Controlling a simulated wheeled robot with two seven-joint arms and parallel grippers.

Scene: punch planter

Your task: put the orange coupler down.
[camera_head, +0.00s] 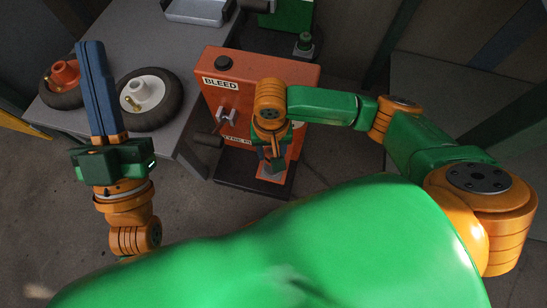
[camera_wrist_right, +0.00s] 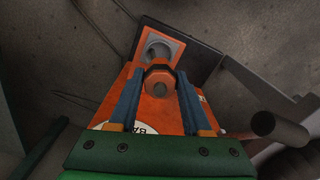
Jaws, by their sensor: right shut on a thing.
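The orange coupler (camera_wrist_right: 159,81) is held between the blue fingertips of my right gripper (camera_wrist_right: 158,76) in the right wrist view. It has a faceted orange body with a darker middle. Just beyond it is an orange square seat (camera_wrist_right: 178,45) with a round grey fitting (camera_wrist_right: 157,50); I cannot tell whether the coupler touches it. In the head view my right gripper (camera_head: 273,160) points down at the front of the orange BLEED machine (camera_head: 226,93), and the coupler is hidden there. My left gripper (camera_head: 97,80) has its blue fingers together, empty, near the grey table.
The grey table (camera_head: 112,38) bears a wheel with an orange hub (camera_head: 66,73), a white-hubbed wheel (camera_head: 152,90) and a metal tray (camera_head: 196,10). A black handle (camera_head: 208,138) sticks out of the machine's left side. A green machine (camera_head: 290,14) stands behind.

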